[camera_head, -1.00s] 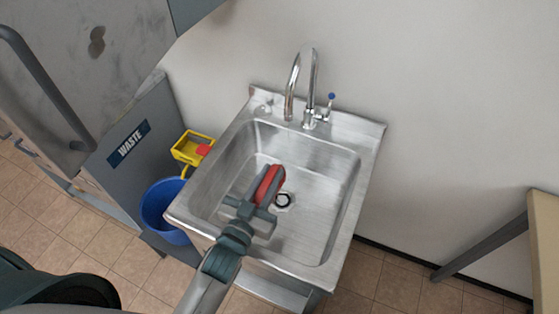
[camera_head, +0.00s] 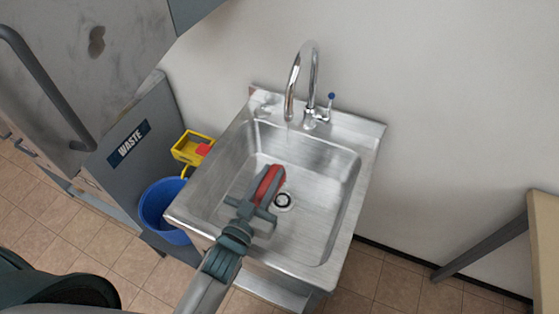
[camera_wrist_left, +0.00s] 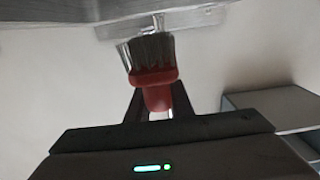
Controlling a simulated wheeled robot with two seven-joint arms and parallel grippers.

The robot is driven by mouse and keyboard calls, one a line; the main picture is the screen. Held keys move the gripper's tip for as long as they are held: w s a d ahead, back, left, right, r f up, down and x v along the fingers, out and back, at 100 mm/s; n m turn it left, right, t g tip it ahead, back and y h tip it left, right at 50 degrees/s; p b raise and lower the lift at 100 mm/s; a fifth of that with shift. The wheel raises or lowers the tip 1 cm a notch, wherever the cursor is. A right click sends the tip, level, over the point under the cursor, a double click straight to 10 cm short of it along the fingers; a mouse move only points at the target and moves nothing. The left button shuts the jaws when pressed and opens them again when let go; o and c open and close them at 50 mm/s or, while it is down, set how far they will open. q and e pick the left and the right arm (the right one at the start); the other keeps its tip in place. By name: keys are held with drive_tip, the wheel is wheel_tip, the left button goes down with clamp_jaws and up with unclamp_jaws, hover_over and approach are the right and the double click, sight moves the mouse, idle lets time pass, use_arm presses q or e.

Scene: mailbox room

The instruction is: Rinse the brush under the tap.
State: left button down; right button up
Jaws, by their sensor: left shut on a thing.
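A brush with a red handle (camera_wrist_left: 158,92) and grey bristles (camera_wrist_left: 151,52) is in my left gripper (camera_wrist_left: 158,105), its bristles pointing away from my wrist. In the head view, my left gripper (camera_head: 266,190) is shut on the red brush (camera_head: 275,178) over the basin of the steel sink (camera_head: 330,215). The chrome tap (camera_head: 314,75) stands at the back of the sink, its spout behind the brush as I look. A faint pale trace shows below the spout; I cannot tell whether it is running water. My right gripper is not in view.
A blue bucket (camera_head: 160,212) stands left of the sink, with a yellow thing (camera_head: 190,148) behind it. A grey waste bin (camera_head: 130,165) is further left. A table (camera_head: 543,235) stands at the right. The basin around the drain (camera_head: 283,201) is clear.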

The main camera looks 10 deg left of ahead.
sight(263, 193)
use_arm(q)
drive_tip(key=shift+s+a+r+p, duration=0.2)
drive_tip(key=shift+s+r+p, duration=1.7)
drive_tip(key=shift+s+p, duration=0.3)
drive_tip(key=shift+s+r, duration=0.1)
drive_tip(key=shift+s, duration=0.2)
